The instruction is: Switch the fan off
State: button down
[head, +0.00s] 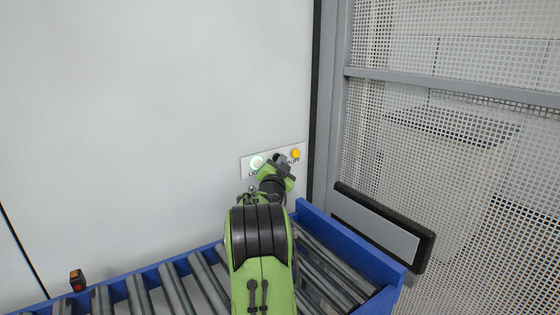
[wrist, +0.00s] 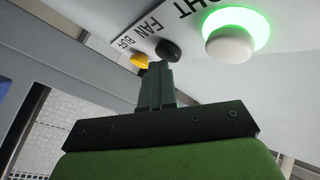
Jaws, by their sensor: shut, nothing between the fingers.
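A small light panel (head: 269,157) is on the white wall, with three controls in a row. In the wrist view a black knob (wrist: 169,50) sits by the word FAN and shows no glow. A white button with a lit green ring (wrist: 229,42) is to its right, by lettering ending in GHT. A yellow button (wrist: 139,60) is to its left, by BUFF. My gripper (wrist: 155,67) is shut and empty, its tips close below the black knob and the yellow button. I cannot tell whether they touch. In the head view my gripper (head: 279,158) hides the black knob.
A blue-framed roller conveyor (head: 345,255) runs below the panel, under my arm. A small dark box with an orange top (head: 77,281) is at its left. A perforated metal screen (head: 460,160) with a grey frame stands at the right. The wall left of the panel is clear.

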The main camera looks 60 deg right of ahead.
jog(key=shift+f+b, duration=0.15)
jog(key=shift+b, duration=0.15)
jog(key=shift+s+a+b, duration=0.15)
jog(key=shift+b, duration=0.2)
jog(key=shift+s, duration=0.1)
jog(key=s+a+b, duration=0.1)
jog(key=s+b, duration=0.1)
jog(key=s, duration=0.1)
jog(key=s+a+b, duration=0.1)
jog(key=s+b, duration=0.1)
jog(key=shift+s+a, duration=0.1)
jog(key=shift+a, duration=0.25)
